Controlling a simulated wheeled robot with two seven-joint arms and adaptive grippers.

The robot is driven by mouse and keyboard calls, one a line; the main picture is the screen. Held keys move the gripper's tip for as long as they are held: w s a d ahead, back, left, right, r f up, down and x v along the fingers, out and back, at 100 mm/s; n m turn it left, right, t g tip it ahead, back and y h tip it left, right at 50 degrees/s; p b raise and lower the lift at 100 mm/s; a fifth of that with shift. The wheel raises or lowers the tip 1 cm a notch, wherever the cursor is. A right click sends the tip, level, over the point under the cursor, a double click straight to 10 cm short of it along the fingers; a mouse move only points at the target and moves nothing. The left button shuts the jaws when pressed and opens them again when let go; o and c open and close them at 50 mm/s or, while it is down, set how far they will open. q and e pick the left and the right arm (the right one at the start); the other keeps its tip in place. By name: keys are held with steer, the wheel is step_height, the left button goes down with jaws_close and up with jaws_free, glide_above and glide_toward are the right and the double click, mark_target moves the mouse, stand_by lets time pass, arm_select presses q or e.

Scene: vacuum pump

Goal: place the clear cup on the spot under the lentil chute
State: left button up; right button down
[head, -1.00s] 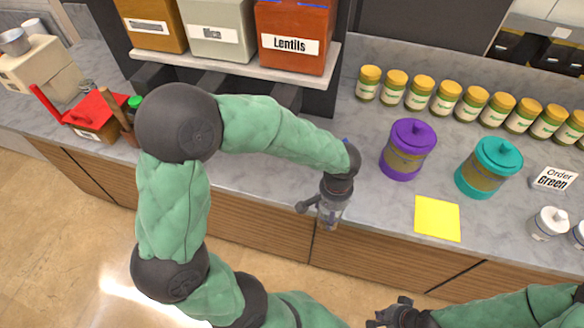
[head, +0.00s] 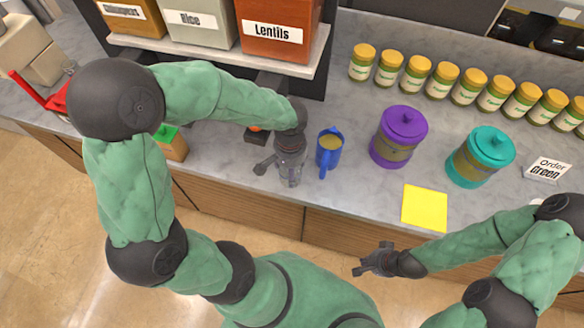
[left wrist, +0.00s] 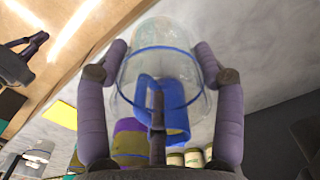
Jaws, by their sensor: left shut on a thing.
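The clear cup (head: 292,178) hangs from my left gripper (head: 289,163) over the front part of the counter. In the left wrist view, both fingers close around the clear cup (left wrist: 160,75) from its sides. The red-orange Lentils bin (head: 280,12) stands on the raised shelf, behind and above the gripper. My left arm covers much of the counter below the bins, so the spot under the lentil chute does not show clearly. My right gripper (head: 373,265) is open and empty in front of the counter; it also shows in the left wrist view (left wrist: 25,48).
A blue jug (head: 329,147) stands just right of the cup. A purple canister (head: 400,137), teal canister (head: 481,157) and yellow sheet (head: 425,208) lie further right. Several yellow-lidded jars line the back. The bin shelf (head: 305,67) overhangs the counter's left part.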

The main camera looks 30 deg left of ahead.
arm_select(q)
steer(key=w+f, duration=0.1)
steer(key=f, duration=0.1)
steer(key=w+a+f, duration=0.1)
steer(key=w+f, duration=0.1)
steer(key=w+a+f+b, duration=0.1)
steer(key=f, duration=0.1)
steer(key=shift+w, duration=0.3)
steer(key=shift+w+f, duration=0.1)
steer(key=shift+f, duration=1.45)
steer(key=shift+b, duration=0.3)
steer(key=o, duration=1.3)
steer(key=shift+f, duration=0.1)
steer(key=shift+c, duration=0.2)
